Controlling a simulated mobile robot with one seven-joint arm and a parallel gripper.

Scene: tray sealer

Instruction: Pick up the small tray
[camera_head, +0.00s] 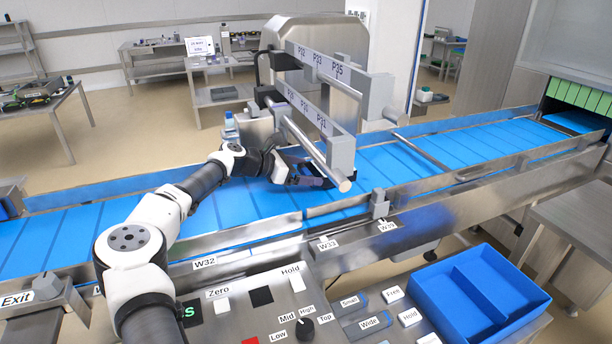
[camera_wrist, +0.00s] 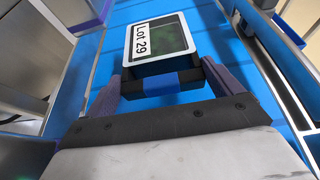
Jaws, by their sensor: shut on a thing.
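The small tray (camera_wrist: 161,44) is in the wrist view, dark with a white-edged top and a label reading "Lot 29". Its blue near end lies between the two purple fingers of my gripper (camera_wrist: 162,80). My gripper is shut on this end. In the head view my gripper (camera_head: 298,174) is low over the blue conveyor belt (camera_head: 240,200), under the metal bars. The tray is mostly hidden there by my gripper and the bars. I cannot tell whether it touches the belt.
Metal bars with labels such as P35 (camera_head: 338,70) overhang the belt close to my gripper. Steel rails edge the belt. A control panel (camera_head: 262,322) and an empty two-part blue bin (camera_head: 520,293) are in front. The belt farther right is clear.

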